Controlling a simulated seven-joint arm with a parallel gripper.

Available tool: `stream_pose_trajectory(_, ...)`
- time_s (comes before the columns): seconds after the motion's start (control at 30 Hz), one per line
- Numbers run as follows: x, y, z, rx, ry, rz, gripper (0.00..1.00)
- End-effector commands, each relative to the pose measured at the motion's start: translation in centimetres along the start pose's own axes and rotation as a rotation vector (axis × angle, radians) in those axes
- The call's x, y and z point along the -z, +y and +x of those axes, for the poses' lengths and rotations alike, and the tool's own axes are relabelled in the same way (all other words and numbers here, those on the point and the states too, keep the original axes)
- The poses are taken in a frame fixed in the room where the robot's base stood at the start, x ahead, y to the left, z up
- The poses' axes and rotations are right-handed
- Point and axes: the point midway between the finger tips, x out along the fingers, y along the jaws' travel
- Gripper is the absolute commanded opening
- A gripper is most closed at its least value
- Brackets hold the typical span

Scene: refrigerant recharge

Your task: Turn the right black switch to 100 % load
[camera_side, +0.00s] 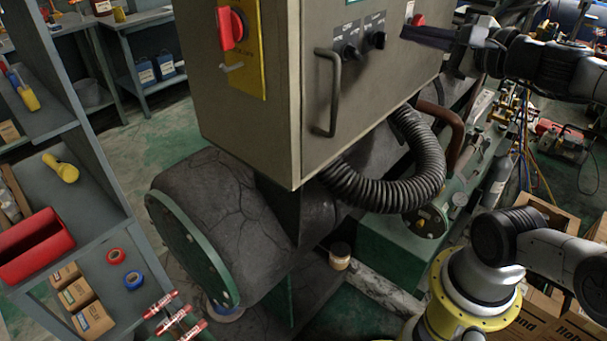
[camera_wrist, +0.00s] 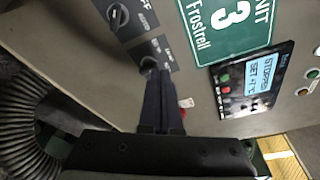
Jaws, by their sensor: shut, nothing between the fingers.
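Two black rotary switches sit side by side on the front of a grey control cabinet. In the side view the left switch (camera_side: 350,52) and the right switch (camera_side: 376,40) each have a label above. My gripper (camera_side: 404,32) is at the upper right, pointing left at the cabinet, its fingers shut and empty. Its tips appear a little right of the right switch. In the wrist view the right switch (camera_wrist: 148,63) shows just beyond my fingertips (camera_wrist: 158,74), partly covered; the left switch (camera_wrist: 118,15) is clear. I cannot tell the right switch's setting or whether the fingers touch it.
A cabinet handle (camera_side: 328,92) juts out left of and below the switches. A ribbed black hose (camera_side: 390,175) curves under the cabinet. A display (camera_wrist: 254,82) reads "STOPPED", beside a green Frostrell sign (camera_wrist: 225,25). A red switch (camera_side: 230,28) is on the cabinet's side.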

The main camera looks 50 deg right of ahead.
Motion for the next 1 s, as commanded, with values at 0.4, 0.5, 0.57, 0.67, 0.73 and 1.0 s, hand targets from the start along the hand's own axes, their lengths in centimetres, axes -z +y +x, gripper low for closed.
stream_pose_trajectory(0.4, 0.3, 0.3, -1.3, -0.010, 0.004, 0.001, 0.00)
stream_pose_trajectory(0.5, 0.3, 0.3, -1.3, -0.010, 0.004, 0.001, 0.00)
stream_pose_trajectory(0.57, 0.3, 0.4, -1.3, -0.010, 0.004, 0.001, 0.00)
stream_pose_trajectory(0.67, 0.3, 1.2, -1.6, -0.009, 0.002, 0.003, 0.00)
stream_pose_trajectory(0.73, 0.3, 2.0, -1.9, -0.010, 0.001, 0.003, 0.00)
stream_pose_trajectory(1.0, 0.5, 3.1, -2.1, -0.005, 0.000, 0.001, 0.00)
